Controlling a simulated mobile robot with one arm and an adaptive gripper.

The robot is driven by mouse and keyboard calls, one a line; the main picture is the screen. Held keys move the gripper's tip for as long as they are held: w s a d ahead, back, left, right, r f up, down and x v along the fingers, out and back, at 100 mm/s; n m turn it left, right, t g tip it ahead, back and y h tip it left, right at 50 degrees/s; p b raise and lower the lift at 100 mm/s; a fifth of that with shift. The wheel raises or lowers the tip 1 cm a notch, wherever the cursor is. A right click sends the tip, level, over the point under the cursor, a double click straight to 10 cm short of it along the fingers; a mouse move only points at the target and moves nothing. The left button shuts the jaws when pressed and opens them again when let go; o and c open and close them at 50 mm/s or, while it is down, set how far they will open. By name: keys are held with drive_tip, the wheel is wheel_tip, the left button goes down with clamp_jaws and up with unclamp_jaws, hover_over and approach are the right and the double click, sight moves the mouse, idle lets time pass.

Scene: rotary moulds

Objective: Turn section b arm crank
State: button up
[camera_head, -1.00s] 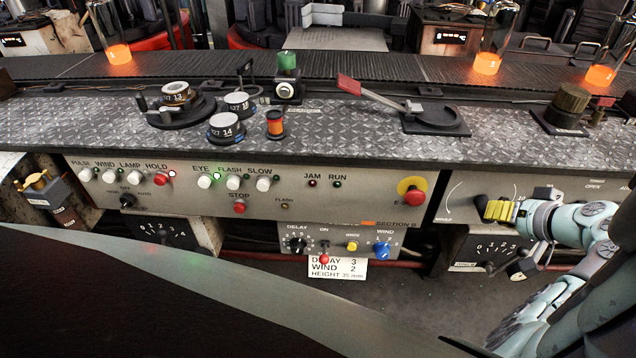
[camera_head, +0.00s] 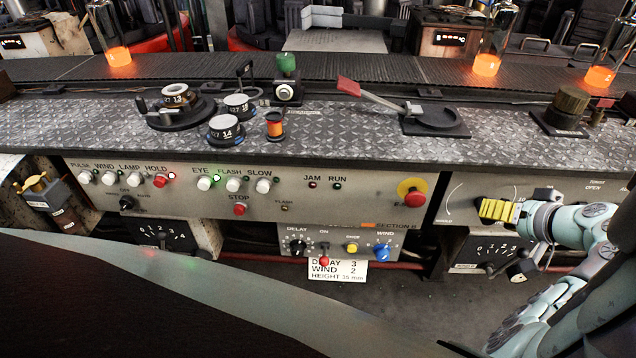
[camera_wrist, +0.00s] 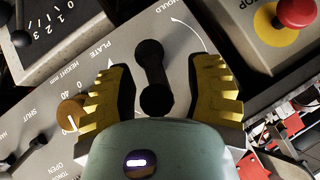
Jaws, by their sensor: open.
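My gripper (camera_head: 497,210) with yellow fingers is at the right-hand front panel (camera_head: 462,203), fingertips towards its face. In the wrist view my gripper (camera_wrist: 165,85) is open, one finger on each side of a black crank (camera_wrist: 152,75) with a round knob at each end. The crank's lower knob is between the fingers. Gaps show beside it, and I cannot tell if anything touches. In the head view my gripper hides most of this crank. The printed label "SECTION B" (camera_head: 395,227) is on a small panel to the left.
A red emergency stop (camera_head: 414,197) is left of my gripper and also in the wrist view (camera_wrist: 297,12). An orange-brown knob (camera_wrist: 72,113) is near the left finger. A numbered lever plate (camera_head: 490,250) is below. Glowing orange glass (camera_head: 487,65) stands on the conveyor behind.

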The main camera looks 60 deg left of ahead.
drive_tip(key=v, duration=1.2)
drive_tip(key=shift+f, duration=0.1)
idle(0.5)
